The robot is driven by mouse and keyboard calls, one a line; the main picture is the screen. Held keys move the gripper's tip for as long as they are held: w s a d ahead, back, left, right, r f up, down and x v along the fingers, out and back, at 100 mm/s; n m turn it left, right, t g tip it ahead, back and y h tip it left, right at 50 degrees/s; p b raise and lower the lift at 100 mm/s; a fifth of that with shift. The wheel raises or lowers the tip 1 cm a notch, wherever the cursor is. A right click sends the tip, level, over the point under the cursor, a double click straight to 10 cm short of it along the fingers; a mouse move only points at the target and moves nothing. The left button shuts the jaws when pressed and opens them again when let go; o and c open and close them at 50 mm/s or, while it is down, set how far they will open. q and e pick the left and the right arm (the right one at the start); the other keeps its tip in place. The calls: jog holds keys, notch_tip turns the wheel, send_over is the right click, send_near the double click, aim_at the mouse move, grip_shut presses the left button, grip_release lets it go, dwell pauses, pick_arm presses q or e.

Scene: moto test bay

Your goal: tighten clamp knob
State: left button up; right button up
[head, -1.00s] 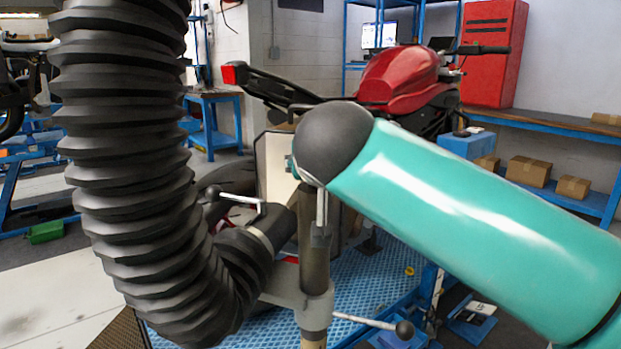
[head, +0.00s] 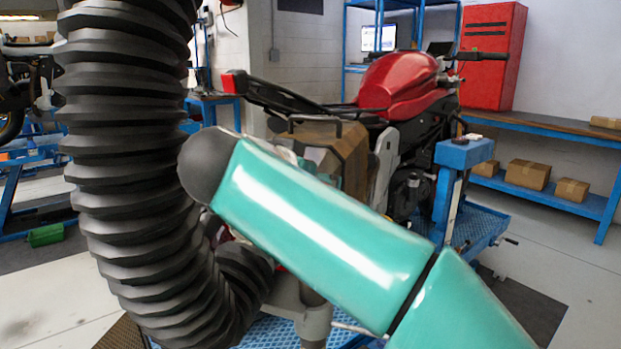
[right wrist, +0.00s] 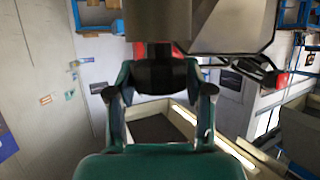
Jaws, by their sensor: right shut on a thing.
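In the right wrist view my right gripper (right wrist: 160,88) is closed around a dark, rounded piece (right wrist: 158,76) that looks like the clamp knob, just below a grey cylinder (right wrist: 158,20). In the head view my right arm crosses the middle, and its dark rounded joint lies beside the ribbed black hose (head: 130,170). The right gripper is hidden there. The lower part of the grey clamp stand (head: 315,318) shows below my arm; its upper post and handles are covered. My left gripper is in neither view.
A red motorcycle (head: 400,85) stands on a blue lift (head: 485,235) behind my arm. A blue bench with cardboard boxes (head: 528,174) and a red cabinet (head: 490,60) are at the right. Grey floor is open at lower right.

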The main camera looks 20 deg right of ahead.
jog(key=shift+a+f, duration=0.1)
jog(key=shift+f, duration=0.2)
jog(key=o, duration=1.2)
jog(key=shift+s+r, duration=0.1)
jog(key=shift+r, duration=0.1)
jog(key=shift+c, duration=0.2)
jog(key=shift+s, duration=0.1)
jog(key=shift+s+a+r, duration=0.15)
jog(key=v, duration=0.6)
jog(key=shift+s+a, duration=0.2)
jog(key=shift+a, duration=0.1)
